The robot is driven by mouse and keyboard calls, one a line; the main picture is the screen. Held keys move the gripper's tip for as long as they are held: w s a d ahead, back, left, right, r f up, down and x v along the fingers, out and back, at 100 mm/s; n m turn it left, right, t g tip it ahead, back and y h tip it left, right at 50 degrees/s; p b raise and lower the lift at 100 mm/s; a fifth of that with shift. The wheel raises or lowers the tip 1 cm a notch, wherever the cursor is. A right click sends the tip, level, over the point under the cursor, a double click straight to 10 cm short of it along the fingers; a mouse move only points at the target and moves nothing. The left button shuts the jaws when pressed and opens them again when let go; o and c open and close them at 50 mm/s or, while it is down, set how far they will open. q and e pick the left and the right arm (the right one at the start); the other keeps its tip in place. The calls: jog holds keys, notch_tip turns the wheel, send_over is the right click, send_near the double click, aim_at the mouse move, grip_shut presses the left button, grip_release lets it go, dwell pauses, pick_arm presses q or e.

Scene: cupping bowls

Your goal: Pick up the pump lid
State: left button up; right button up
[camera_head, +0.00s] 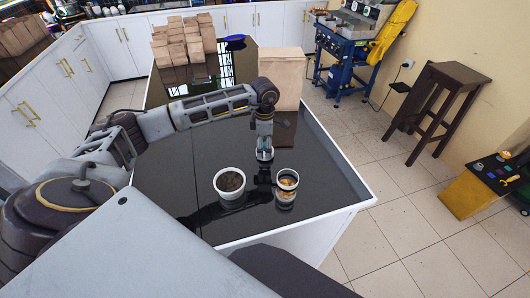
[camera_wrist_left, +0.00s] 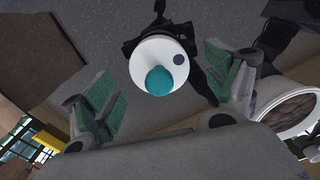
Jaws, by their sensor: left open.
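The pump lid (camera_wrist_left: 143,64) is a white disc with a teal knob and a dark spot beside it. In the left wrist view it lies between the green pads of my left gripper (camera_wrist_left: 163,86), with a gap on each side. In the head view my left gripper (camera_head: 264,146) points down over the dark counter, open. A whitish thing just under its fingertips (camera_head: 264,157) appears to be the lid, partly hidden by the fingers. I do not see my right gripper.
A white bowl of dark grounds (camera_head: 229,183) stands left of the gripper on the counter (camera_head: 170,185). A cup with brownish contents (camera_head: 287,180) stands close to the right.

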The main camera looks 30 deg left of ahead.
pick_arm(q)
jog(key=shift+f, duration=1.4)
jog(key=c, duration=1.1)
